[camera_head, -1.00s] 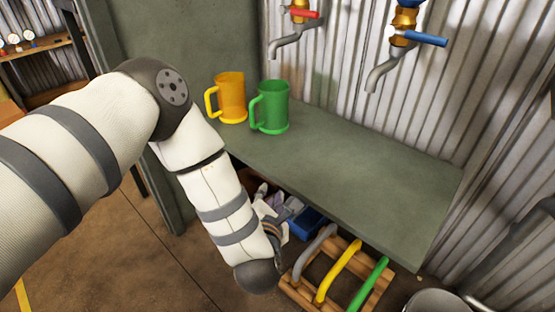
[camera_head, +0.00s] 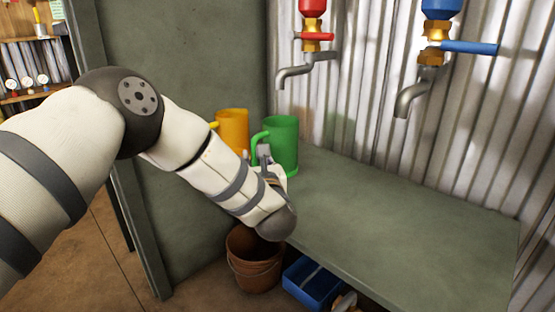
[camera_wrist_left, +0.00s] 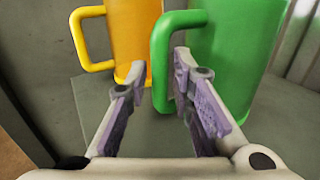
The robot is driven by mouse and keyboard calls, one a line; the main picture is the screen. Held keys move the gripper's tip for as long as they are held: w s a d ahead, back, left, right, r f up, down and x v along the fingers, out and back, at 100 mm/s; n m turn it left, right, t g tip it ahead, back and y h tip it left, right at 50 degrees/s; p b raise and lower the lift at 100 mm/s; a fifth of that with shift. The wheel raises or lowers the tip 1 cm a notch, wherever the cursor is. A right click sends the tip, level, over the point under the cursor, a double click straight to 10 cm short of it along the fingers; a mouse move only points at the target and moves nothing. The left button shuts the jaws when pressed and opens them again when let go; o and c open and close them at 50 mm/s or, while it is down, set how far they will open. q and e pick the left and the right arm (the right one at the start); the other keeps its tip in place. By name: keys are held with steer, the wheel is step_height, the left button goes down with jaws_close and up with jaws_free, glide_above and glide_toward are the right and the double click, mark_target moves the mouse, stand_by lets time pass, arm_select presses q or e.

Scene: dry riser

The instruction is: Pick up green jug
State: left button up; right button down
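The green jug (camera_head: 284,143) stands upright on the grey-green shelf, its handle toward the left. The left wrist view shows the jug's body (camera_wrist_left: 236,50) at the upper right. My left gripper (camera_wrist_left: 167,72) is open, its two fingers on either side of the lower part of the jug's handle (camera_wrist_left: 161,52). I cannot tell whether they touch it. In the head view my left gripper (camera_head: 264,158) is in front of the jug and partly hidden by my wrist. My right gripper is not in view.
A yellow-orange jug (camera_head: 233,128) stands close on the left, also in the wrist view (camera_wrist_left: 128,35). The shelf (camera_head: 400,225) is clear to the right. Red (camera_head: 313,40) and blue (camera_head: 440,45) taps hang above. A brown bucket (camera_head: 253,262) and blue crate (camera_head: 312,283) sit below.

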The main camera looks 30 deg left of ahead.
arm_select(q)
steer(key=shift+w+a, duration=0.2)
steer(key=shift+w, duration=0.05)
jaws_close()
steer(key=shift+r, duration=0.1)
steer(key=shift+r, duration=0.1)
